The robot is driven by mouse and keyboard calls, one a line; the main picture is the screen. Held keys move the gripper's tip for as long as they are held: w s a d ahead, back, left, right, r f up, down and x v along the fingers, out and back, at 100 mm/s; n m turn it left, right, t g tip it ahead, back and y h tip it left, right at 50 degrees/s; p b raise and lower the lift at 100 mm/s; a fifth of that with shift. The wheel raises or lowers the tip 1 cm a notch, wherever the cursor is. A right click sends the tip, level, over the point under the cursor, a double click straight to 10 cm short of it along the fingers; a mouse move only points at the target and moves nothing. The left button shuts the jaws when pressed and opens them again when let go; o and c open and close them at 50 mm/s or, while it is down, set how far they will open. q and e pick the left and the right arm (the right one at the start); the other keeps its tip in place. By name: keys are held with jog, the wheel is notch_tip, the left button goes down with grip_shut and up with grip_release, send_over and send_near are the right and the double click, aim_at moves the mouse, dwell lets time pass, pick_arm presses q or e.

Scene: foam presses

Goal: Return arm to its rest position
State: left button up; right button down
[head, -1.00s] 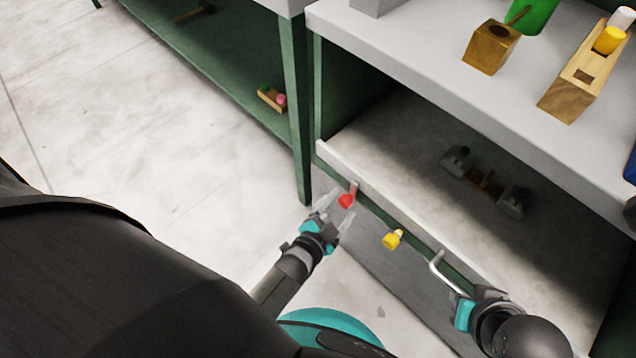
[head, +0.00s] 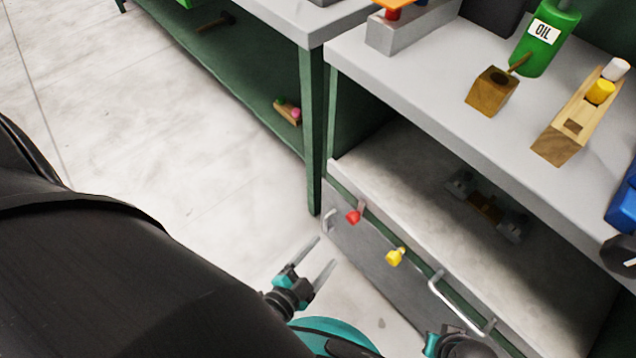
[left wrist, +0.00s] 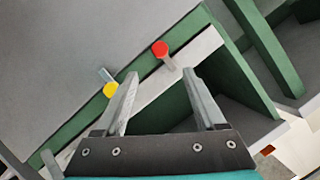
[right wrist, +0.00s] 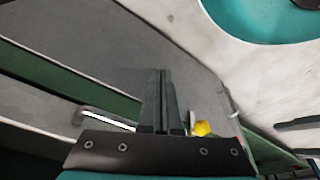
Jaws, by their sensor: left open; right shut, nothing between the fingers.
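My left gripper (head: 318,262) is open and empty in the head view, apart from the drawer front and over the pale floor. Its two fingers also show in the left wrist view (left wrist: 158,85), spread apart with nothing between them. My right gripper is mostly out of the head view, where only part of its wrist shows at the bottom edge. In the right wrist view (right wrist: 162,80) its fingers are shut together and empty.
A grey front panel (head: 365,262) carries a red knob (head: 353,217), a yellow knob (head: 395,257) and a metal handle (head: 452,300). Above is a grey bench (head: 420,110) with a green oil bottle (head: 545,45) and wooden blocks. Open floor (head: 170,150) lies left.

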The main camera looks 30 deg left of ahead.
pick_arm(q)
jog(key=shift+s+r, duration=0.1)
jog(key=shift+s, duration=0.25)
jog(key=shift+w+a, duration=0.1)
dwell(0.3)
